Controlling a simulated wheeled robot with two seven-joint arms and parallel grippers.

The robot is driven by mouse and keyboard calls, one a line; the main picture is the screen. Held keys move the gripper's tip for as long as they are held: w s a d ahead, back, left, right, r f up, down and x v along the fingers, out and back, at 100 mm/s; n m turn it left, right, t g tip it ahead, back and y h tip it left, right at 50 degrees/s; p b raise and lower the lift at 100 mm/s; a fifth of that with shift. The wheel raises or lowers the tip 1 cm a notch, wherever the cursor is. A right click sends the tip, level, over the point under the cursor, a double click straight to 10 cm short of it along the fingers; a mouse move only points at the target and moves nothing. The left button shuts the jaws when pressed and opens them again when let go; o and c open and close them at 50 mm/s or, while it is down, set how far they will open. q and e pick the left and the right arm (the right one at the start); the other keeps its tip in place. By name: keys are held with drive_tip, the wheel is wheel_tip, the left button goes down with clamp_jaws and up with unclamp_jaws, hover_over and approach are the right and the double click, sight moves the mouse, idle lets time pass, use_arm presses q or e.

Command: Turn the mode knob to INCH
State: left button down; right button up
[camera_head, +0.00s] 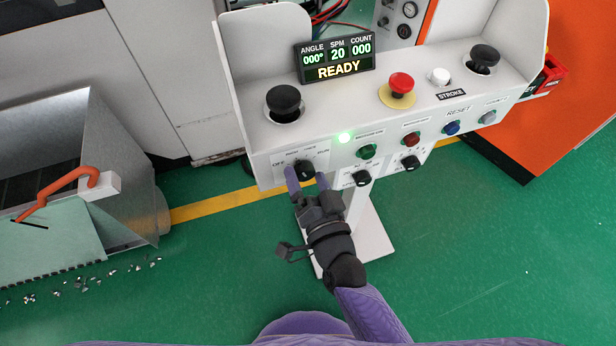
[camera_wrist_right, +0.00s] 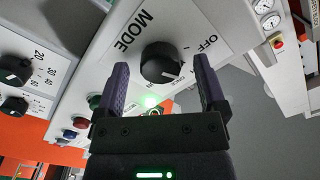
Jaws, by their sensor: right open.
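The black mode knob (camera_head: 305,168) is on the front face of the white control console, at its left end, below the left black palm button. In the right wrist view the knob (camera_wrist_right: 160,62) sits beside the word MODE, with OFF printed to its right. Its white pointer line points to the lower right in that view, and the smaller labels there are partly hidden or too small to read. My right gripper (camera_head: 308,180) is open, with its purple fingers on either side of the knob. In the wrist view a gap shows between the knob and each finger (camera_wrist_right: 160,82). My left gripper is out of view.
The console (camera_head: 335,110) has a READY display (camera_head: 338,62), a red emergency button (camera_head: 401,85) and two palm buttons. Two more black knobs (camera_head: 362,178) sit to the right, near my gripper. A metal chute (camera_head: 110,130) stands left.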

use_arm(q)
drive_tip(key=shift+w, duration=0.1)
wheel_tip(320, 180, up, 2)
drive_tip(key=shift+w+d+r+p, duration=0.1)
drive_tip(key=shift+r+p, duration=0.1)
drive_tip(key=shift+p, duration=1)
use_arm(e)
drive_tip(key=v, duration=1)
